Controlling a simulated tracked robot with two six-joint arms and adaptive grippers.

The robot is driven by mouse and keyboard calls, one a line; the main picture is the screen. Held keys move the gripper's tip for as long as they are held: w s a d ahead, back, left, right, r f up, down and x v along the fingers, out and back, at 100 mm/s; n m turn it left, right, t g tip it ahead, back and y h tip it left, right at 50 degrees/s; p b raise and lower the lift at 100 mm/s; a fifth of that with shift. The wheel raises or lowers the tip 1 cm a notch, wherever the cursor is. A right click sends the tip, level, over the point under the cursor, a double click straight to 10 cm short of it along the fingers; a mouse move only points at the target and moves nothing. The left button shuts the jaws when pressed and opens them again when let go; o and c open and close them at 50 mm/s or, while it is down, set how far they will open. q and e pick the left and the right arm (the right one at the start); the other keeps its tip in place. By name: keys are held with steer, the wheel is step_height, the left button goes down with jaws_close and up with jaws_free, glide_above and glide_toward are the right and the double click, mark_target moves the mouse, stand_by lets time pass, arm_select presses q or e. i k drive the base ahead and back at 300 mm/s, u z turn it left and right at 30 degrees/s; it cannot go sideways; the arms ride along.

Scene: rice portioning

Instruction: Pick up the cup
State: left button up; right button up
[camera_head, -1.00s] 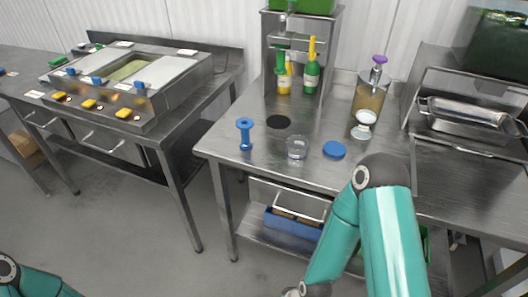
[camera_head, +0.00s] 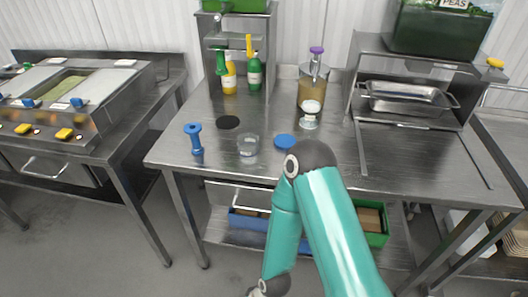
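A clear cup (camera_head: 248,146) stands on the steel table (camera_head: 176,142) near its front edge, between a blue spool-shaped tool and a blue disc. My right arm comes in from the bottom right, its elbow in front of the table's front edge. Its forearm points down to the lower middle, and the gripper itself is out of the frame. My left arm and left gripper are not in view.
The blue tool (camera_head: 194,138), a black disc (camera_head: 228,122) and the blue disc (camera_head: 285,141) lie around the cup. Behind are two bottles (camera_head: 254,72), a container of brownish contents (camera_head: 312,86) and a white-topped item (camera_head: 310,113). A metal tray (camera_head: 408,99) sits right.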

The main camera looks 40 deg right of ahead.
mark_target(248, 143)
steer(key=z, duration=0.05)
steer(key=k, duration=1.1)
steer(key=z, duration=0.35)
steer(key=i, duration=0.8)
